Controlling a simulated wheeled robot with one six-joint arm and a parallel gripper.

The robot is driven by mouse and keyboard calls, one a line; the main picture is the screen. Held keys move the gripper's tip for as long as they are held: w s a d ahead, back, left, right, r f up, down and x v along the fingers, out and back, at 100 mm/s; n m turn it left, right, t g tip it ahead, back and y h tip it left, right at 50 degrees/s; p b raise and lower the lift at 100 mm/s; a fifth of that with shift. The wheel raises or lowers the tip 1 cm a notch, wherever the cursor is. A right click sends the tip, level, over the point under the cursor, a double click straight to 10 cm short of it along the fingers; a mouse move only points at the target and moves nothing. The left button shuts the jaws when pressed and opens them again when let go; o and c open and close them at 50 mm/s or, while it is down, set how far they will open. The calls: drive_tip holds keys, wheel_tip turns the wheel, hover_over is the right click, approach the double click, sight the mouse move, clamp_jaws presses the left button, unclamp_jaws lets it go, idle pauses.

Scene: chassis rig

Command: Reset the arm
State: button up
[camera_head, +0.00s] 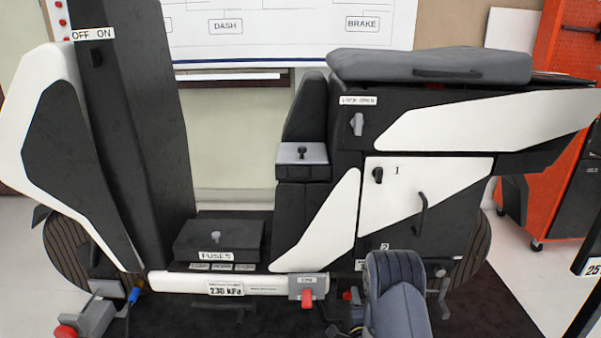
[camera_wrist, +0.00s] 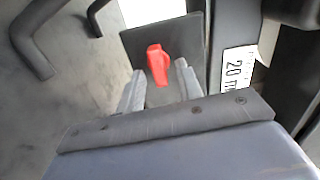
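My gripper (camera_wrist: 158,70) shows in the wrist view with its two pale grey fingers apart. A red lever (camera_wrist: 157,62) on a dark plate (camera_wrist: 188,38) lies between and just beyond the fingertips. A gap shows on each side of it, and I cannot tell how far off it is. In the head view my arm (camera_head: 397,295) rises at the bottom, right of the middle, in front of the chassis rig (camera_head: 330,220). My gripper is hidden in that view.
In the wrist view, dark bar handles (camera_wrist: 32,45) stand at upper left, and a label (camera_wrist: 238,68) at right.

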drive_tip(key=n, duration=0.6)
drive_tip(key=r+n, duration=0.1)
drive_tip(key=n, duration=0.2)
drive_tip(key=shift+a+n, duration=0.25)
drive_tip(key=shift+n, duration=0.15)
